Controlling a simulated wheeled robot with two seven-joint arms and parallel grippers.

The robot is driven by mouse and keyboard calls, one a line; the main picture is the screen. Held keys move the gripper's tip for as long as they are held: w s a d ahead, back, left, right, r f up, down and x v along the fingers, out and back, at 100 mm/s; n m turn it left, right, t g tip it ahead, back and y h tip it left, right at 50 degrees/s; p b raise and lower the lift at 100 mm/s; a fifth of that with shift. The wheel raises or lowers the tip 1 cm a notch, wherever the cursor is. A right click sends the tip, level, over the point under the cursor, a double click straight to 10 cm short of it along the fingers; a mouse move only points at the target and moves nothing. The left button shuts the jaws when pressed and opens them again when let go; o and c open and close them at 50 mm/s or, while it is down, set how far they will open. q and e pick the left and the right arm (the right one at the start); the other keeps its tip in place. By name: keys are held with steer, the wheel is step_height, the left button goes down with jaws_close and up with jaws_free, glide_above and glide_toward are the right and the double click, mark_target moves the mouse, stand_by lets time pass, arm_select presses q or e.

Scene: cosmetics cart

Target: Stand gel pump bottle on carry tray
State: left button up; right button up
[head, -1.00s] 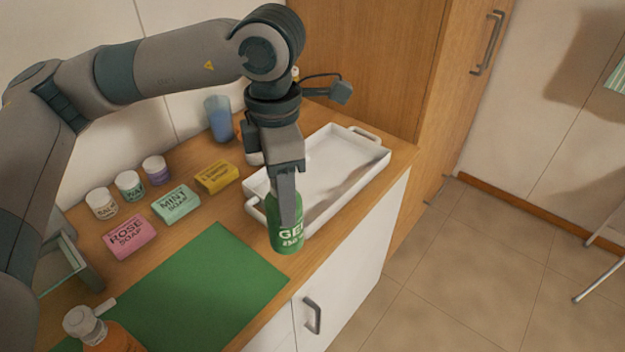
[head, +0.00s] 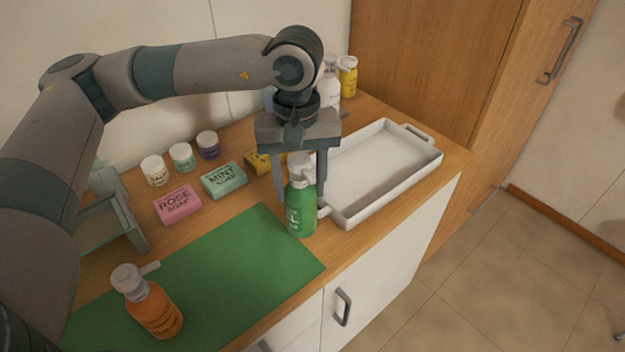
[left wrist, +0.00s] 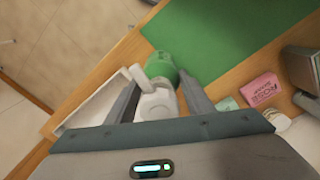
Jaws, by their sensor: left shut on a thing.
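The gel pump bottle (head: 300,212) is green with a white pump head and stands about upright in the head view. My left gripper (head: 301,197) is shut on it, one finger on each side. I cannot tell whether its base touches the counter. The carry tray (head: 347,217) is white, shallow and empty, just right of the bottle. In the left wrist view the bottle (left wrist: 162,66) is between the fingers (left wrist: 160,92), and part of the tray (left wrist: 68,124) shows at left. My right gripper is not in view.
A green mat (head: 225,275) lies left of the bottle, with an orange pump bottle (head: 153,308) on it. Soaps, including a pink one (head: 177,205), and small jars (head: 181,157) stand behind. White (head: 330,88) and yellow (head: 348,77) bottles stand behind the tray.

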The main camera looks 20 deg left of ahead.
mark_target(289, 180)
arm_select(q)
steer(key=m, duration=0.2)
steer(key=a+f+m, duration=0.1)
steer(key=a+m, duration=0.1)
steer(key=m, duration=0.1)
steer(key=shift+w+a+f+m, duration=0.2)
steer(key=shift+w+f+m, duration=0.1)
steer(key=shift+f, duration=0.1)
